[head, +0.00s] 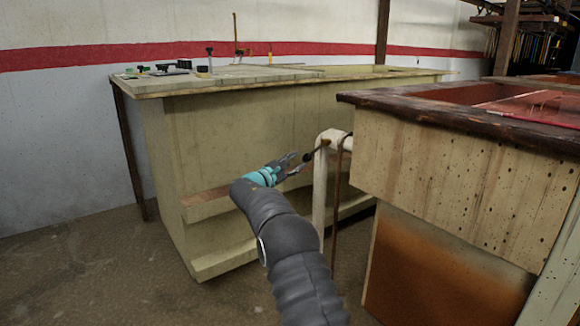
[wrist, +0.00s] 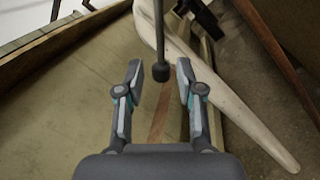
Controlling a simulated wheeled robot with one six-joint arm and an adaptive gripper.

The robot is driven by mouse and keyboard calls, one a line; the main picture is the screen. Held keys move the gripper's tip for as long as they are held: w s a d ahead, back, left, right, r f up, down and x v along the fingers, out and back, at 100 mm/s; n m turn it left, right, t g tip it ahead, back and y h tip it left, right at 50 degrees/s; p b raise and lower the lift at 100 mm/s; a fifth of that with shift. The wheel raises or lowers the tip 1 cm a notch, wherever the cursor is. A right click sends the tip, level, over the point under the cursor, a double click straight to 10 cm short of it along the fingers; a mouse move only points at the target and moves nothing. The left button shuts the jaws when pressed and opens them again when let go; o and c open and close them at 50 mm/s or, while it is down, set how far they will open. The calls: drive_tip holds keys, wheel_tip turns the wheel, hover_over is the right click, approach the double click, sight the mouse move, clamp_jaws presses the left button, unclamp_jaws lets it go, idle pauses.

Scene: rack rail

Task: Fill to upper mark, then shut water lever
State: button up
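The water lever (head: 317,150) is a thin dark rod with a black knob, sticking out from the top of a pale upright pipe (head: 320,195). In the wrist view the lever's knob (wrist: 161,72) lies between my two fingertips, with a gap on each side. My gripper (head: 297,161) is open and holds nothing. The wooden tank (head: 450,165) at the right has a dark, worn rim and a reddish inside. A thin pale line and a bright red strip show inside it. I cannot make out the water level or tell which line is the upper mark.
A long pale wooden bench (head: 250,120) stands behind my gripper, with small dark items (head: 165,68) on its top. A thin brown pipe (head: 337,200) runs down beside the pale pipe. Open floor (head: 90,270) lies at the left.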

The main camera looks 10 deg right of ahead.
drive_tip(key=shift+v, duration=1.45)
drive_tip(key=shift+c, duration=0.2)
